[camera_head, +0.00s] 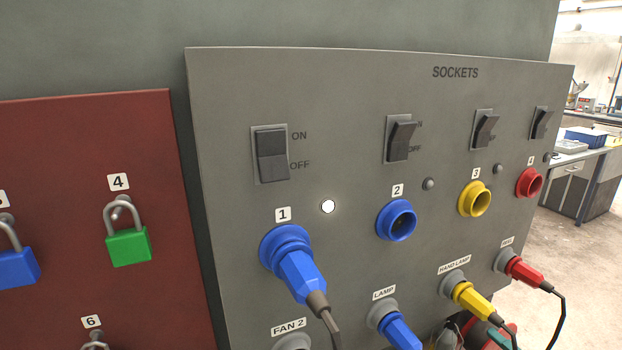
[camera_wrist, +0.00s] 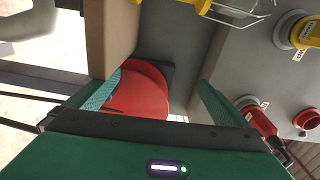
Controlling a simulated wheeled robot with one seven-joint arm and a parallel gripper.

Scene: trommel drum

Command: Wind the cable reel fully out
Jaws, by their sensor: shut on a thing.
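The cable reel shows in the wrist view as a red round part (camera_wrist: 138,92) between the two green fingers of my gripper (camera_wrist: 160,80). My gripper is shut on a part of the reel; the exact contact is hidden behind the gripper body. In the head view a small red and dark piece (camera_head: 462,326) shows at the bottom edge, below the hand lamp plug, with a bit of green beside it. Most of the reel and any cable on it are out of view there, so how far it is wound out cannot be told.
A grey socket panel (camera_head: 350,100) carries several switches, coloured sockets and plugs. A blue plug (camera_head: 300,275) sits in socket 1. Plug cables hang near the reel. A red board (camera_head: 70,180) with padlocks is at left. A yellow lamp with a wire guard (camera_wrist: 235,10) is close above my gripper.

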